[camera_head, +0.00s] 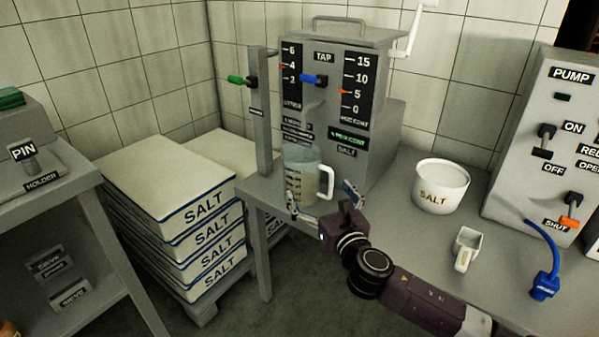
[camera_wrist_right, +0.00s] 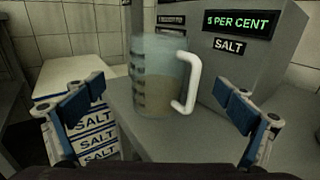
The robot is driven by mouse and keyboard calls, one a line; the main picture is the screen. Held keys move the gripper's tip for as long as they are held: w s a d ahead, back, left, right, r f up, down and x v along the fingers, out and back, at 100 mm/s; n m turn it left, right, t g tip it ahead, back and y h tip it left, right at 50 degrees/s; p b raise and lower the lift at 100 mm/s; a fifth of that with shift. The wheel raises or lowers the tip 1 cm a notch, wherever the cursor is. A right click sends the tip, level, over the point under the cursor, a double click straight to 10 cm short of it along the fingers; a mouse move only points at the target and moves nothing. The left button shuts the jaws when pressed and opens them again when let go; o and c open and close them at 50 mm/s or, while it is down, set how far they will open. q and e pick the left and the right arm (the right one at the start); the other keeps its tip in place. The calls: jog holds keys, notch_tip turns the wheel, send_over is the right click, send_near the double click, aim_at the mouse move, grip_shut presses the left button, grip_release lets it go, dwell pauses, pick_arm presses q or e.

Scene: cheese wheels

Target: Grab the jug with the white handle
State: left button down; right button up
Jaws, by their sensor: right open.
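The clear jug with the white handle (camera_head: 302,172) stands upright on the grey table beneath the tap machine, with some liquid in it. Its white handle points right. It also shows in the right wrist view (camera_wrist_right: 158,80), between the fingers and beyond them. My right gripper (camera_head: 322,204) is open and empty in front of the jug, with one finger to each side of it in the wrist view. I cannot tell whether a finger touches it. My left gripper is not in view.
The tap machine (camera_head: 330,75) stands behind the jug. A white salt tub (camera_head: 441,187), a small scoop (camera_head: 466,248) and a pump box (camera_head: 560,130) are to the right. Stacked salt sacks (camera_head: 175,190) are left of the table. The table's front edge is close to the jug.

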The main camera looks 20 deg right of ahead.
aim_at(310, 177)
jog(key=w+b, duration=0.1)
jog(key=w, duration=0.4)
jog(key=shift+w+a, duration=0.15)
jog(key=shift+w, duration=0.65)
jog(key=w+b, duration=0.1)
jog(key=w, duration=0.3)
jog(key=shift+a+f+b, duration=0.15)
jog(key=shift+a+b, duration=0.05)
jog(key=shift+b, duration=0.15)
jog(key=shift+w, duration=0.3)
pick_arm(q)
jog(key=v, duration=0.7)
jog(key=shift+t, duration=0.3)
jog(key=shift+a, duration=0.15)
pick_arm(e)
jog(key=c, duration=1.7)
jog(key=shift+r, duration=0.2)
jog(key=shift+c, duration=1.1)
